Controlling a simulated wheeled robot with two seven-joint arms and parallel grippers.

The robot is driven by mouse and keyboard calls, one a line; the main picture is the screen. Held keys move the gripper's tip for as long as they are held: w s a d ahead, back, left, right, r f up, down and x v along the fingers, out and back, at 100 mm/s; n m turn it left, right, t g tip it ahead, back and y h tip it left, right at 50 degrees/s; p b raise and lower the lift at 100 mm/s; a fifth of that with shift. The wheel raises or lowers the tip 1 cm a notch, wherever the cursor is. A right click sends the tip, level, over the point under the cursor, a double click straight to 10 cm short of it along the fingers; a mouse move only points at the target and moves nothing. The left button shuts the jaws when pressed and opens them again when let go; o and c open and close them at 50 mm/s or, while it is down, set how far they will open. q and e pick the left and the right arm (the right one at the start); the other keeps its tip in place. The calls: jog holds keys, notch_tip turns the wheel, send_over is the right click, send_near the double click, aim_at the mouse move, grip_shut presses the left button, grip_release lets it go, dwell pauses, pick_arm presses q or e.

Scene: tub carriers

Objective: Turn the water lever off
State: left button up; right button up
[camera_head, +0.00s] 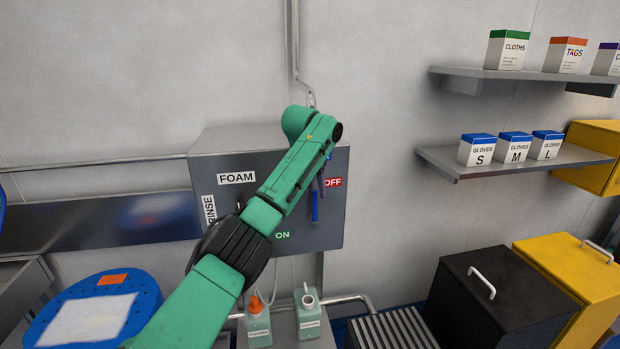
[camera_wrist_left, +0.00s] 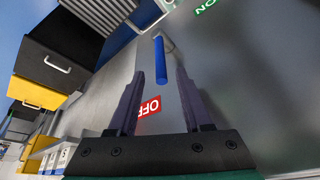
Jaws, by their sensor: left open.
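The water lever has a blue handle (camera_head: 315,207) on the front of the grey control box (camera_head: 335,225), between the green ON label (camera_head: 282,235) and the red OFF label (camera_head: 333,182). In the head view the handle looks about upright, its upper end partly hidden by my arm. My left gripper (camera_head: 319,183) is close to the box beside the OFF label. In the left wrist view its fingers (camera_wrist_left: 160,78) are open, with the blue handle (camera_wrist_left: 161,68) showing between the tips; contact cannot be told. My right gripper is out of view.
FOAM (camera_head: 236,178) and RINSE (camera_head: 209,209) labels mark the box's left part. Two bottles (camera_head: 257,325) (camera_head: 309,318) stand below it. A blue tub (camera_head: 140,303) is at lower left. Black (camera_head: 500,308) and yellow (camera_head: 570,265) bins stand at right, below shelves (camera_head: 510,160).

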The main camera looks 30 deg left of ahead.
pick_arm(q)
jog(key=b+v, duration=0.1)
jog(key=v, duration=0.7)
jog(key=shift+s+r, duration=0.2)
jog(key=shift+r, duration=0.2)
jog(key=shift+w, duration=0.1)
jog(key=shift+f, duration=0.1)
